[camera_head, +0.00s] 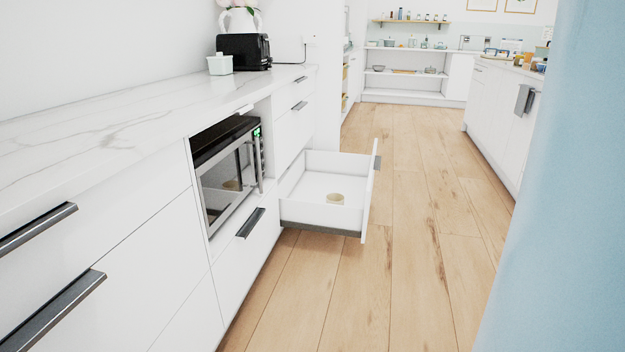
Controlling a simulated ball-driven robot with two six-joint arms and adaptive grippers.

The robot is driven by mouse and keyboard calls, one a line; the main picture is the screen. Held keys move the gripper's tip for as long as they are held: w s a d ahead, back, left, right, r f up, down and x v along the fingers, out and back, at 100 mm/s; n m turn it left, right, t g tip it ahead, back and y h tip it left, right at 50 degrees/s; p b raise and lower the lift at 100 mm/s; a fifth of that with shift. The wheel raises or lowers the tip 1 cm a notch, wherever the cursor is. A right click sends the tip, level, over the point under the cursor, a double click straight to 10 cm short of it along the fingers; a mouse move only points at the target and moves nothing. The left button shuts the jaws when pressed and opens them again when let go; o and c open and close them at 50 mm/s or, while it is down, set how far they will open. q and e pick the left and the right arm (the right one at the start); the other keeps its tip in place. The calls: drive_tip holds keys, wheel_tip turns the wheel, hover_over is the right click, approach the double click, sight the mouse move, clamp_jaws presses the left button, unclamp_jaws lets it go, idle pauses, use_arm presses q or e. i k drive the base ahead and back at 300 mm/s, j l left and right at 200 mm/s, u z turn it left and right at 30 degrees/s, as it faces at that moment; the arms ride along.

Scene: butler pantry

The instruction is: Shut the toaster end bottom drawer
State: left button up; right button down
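The white bottom drawer (318,211) at the far end of the left counter is pulled out over the wood floor. Its front panel (370,195) faces right, with a dark handle (377,162) near its top. A small round tan object (335,199) lies inside on the drawer floor. The black toaster (244,51) stands on the counter above that end. Neither of my grippers shows in this view.
A built-in microwave (228,172) sits in the cabinet before the drawer. The marble counter (110,118) runs along the left. Wood floor (425,230) is clear right of the drawer. A pale blue surface (575,200) blocks the right side. White cabinets (497,120) stand farther back right.

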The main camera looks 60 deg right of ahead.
sight(303, 190)
drive_tip(key=l+z, duration=0.2)
drive_tip(key=z, duration=0.2)
drive_tip(key=l+z, duration=0.2)
drive_tip(key=z, duration=0.15)
drive_tip(key=l+z, duration=0.2)
drive_tip(key=z, duration=0.2)
drive_tip(key=i+l+z, duration=0.1)
drive_tip(key=z, duration=0.3)
drive_tip(key=i+l+z, duration=0.2)
drive_tip(key=i+l, duration=0.15)
drive_tip(key=l, duration=0.25)
drive_tip(key=i+l+z, duration=0.2)
drive_tip(key=i+l, duration=0.2)
drive_tip(key=l, duration=0.15)
drive_tip(key=i+j+u, duration=0.1)
drive_tip(key=i, duration=0.25)
drive_tip(key=i+j+u, duration=0.1)
drive_tip(key=i, duration=0.25)
